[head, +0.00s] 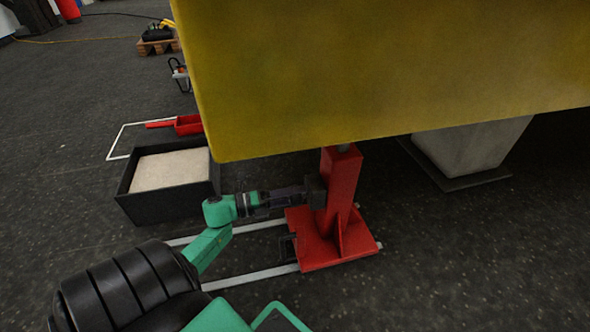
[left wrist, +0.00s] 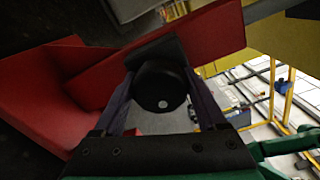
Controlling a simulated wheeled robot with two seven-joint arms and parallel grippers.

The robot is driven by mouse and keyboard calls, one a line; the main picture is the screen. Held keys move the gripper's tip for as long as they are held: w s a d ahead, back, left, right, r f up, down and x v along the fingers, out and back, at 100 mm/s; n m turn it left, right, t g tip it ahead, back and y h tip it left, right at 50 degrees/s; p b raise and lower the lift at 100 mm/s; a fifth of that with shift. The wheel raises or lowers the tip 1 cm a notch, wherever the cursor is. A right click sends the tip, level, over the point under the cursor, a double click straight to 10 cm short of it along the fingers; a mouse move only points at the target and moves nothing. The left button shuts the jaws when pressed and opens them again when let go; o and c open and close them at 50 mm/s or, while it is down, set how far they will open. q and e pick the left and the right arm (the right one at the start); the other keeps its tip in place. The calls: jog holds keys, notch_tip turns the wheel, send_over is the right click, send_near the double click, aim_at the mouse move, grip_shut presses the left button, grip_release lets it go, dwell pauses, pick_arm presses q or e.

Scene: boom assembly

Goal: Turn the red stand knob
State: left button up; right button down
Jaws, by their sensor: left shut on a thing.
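The red stand (head: 340,190) stands upright on its red base plate under the yellow boom (head: 390,70). My left gripper (head: 308,194) reaches in from the left at the post's left side. In the left wrist view, the fingers of this gripper (left wrist: 162,95) lie on either side of the knob, shut on it. In the head view the knob is hard to tell from the dark fingers. My right gripper is not in view.
A black box with a pale top (head: 170,170) stands left of my left gripper. Pale rails (head: 255,278) lie on the floor by the stand's base. A grey block (head: 470,148) stands at right. The boom hangs low over the stand.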

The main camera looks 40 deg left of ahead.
pick_arm(q)
jog(key=m+b, duration=0.2)
jog(key=m, duration=0.3)
jog(key=shift+f+m, duration=0.15)
jog(key=shift+m, duration=0.15)
jog(key=m+b, duration=0.2)
jog(key=m, duration=0.1)
jog(key=shift+m, duration=0.5)
jog(key=o, duration=1.3)
jog(key=p+v, duration=0.4)
jog(key=v, duration=1)
jog(key=shift+s+a+r, duration=0.1)
jog(key=shift+s+r, duration=0.1)
jog(key=shift+s, duration=0.1)
